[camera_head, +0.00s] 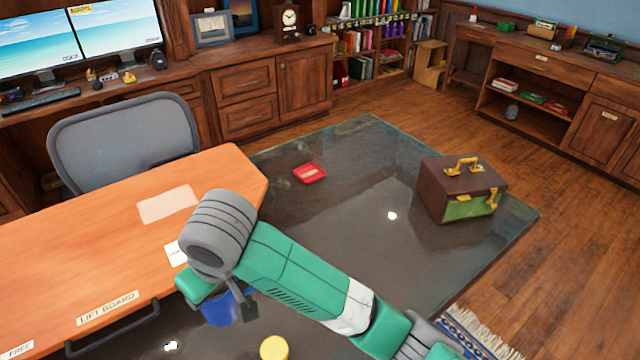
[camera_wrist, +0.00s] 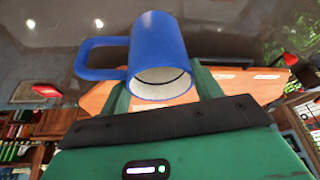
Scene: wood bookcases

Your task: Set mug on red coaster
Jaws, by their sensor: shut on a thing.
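A blue mug (camera_wrist: 155,55) fills the middle of the wrist view, with its open end facing the camera and its handle to the left. My gripper (camera_wrist: 165,88) is shut on the mug, with green fingers on either side of its body. In the head view the mug (camera_head: 222,311) is below my wrist, partly hidden by my green arm, and appears to be above the dark glass surface. The red coaster (camera_head: 309,173) lies on the dark glass tabletop, up and to the right of my gripper. It also shows at the left of the wrist view (camera_wrist: 46,90).
A brown case with yellow fittings (camera_head: 459,190) stands on the right of the glass top (camera_head: 350,220). An orange lift board (camera_head: 110,250) lies at the left. A yellow round object (camera_head: 274,348) is at the bottom. The glass around the coaster is clear.

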